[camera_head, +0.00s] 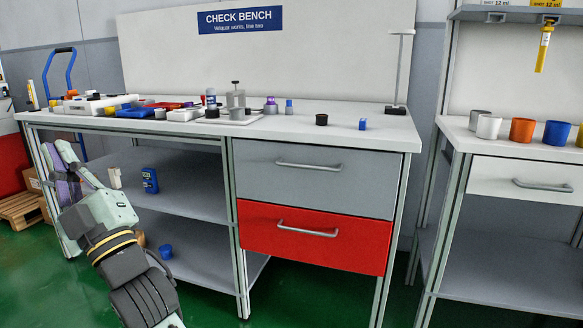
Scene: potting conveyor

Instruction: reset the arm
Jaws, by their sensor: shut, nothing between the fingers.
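My gripper (57,153) is at the left of the head view, in front of the left end of the check bench (350,131). Its fingers point up and away from me, just below the level of the bench top. They look shut, with nothing held. My arm comes in from the bottom left and hides part of the bench's left leg and lower shelves.
The bench top holds several small parts and trays, a grey press fixture (236,98) and a stand (397,70). Below are a grey drawer (315,185) and a red drawer (312,240), both closed. A second bench (520,150) with several cups stands right.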

